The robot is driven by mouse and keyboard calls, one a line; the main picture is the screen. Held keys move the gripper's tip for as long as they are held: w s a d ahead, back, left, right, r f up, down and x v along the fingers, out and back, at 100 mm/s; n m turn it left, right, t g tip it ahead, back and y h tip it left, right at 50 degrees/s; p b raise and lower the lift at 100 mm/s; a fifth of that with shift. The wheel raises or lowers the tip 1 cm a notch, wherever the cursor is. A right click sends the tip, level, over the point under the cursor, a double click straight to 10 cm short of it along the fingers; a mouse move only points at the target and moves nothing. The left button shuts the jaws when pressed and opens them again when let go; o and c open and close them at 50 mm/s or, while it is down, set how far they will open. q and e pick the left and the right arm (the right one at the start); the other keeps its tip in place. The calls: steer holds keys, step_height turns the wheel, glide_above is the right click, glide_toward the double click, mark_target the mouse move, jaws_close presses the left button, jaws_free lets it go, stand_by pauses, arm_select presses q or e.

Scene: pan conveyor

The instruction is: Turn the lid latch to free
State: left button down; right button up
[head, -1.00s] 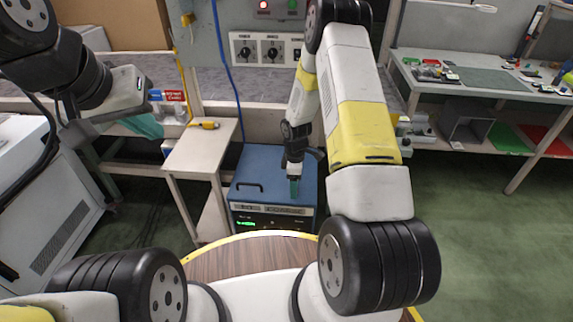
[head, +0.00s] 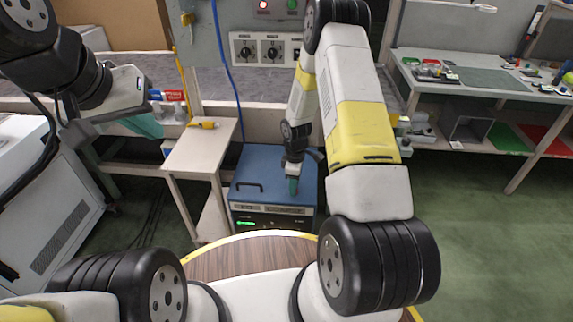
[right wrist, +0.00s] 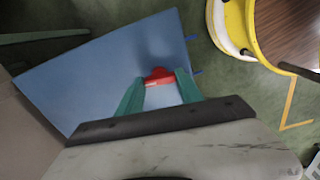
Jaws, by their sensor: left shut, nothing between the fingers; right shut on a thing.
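A blue box (head: 262,160) with a dark handle on its top stands on the floor ahead of me, and its blue top (right wrist: 95,80) fills much of the right wrist view. A red latch (right wrist: 158,74) sits on that top. My right gripper (right wrist: 159,82) has its green fingers on either side of the latch and is shut on it. In the head view my right gripper (head: 293,187) reaches down to the box top, and the latch is hidden there. My left gripper (head: 147,125) is shut and empty, held up at the left, apart from the box.
A small beige table (head: 205,150) with a yellow tool (head: 203,125) stands left of the box. A wall panel with dials (head: 262,48) is behind. A workbench (head: 480,85) stands at the right, with open green floor before it.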

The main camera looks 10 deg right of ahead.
steer(key=m, duration=0.8)
steer(key=shift+m, duration=0.3)
steer(key=m, duration=0.4)
steer(key=shift+m, duration=2.2)
steer(key=o, duration=1.4)
steer(key=shift+r, duration=0.1)
step_height(320, 180, up, 8)
steer(key=shift+f, duration=0.15)
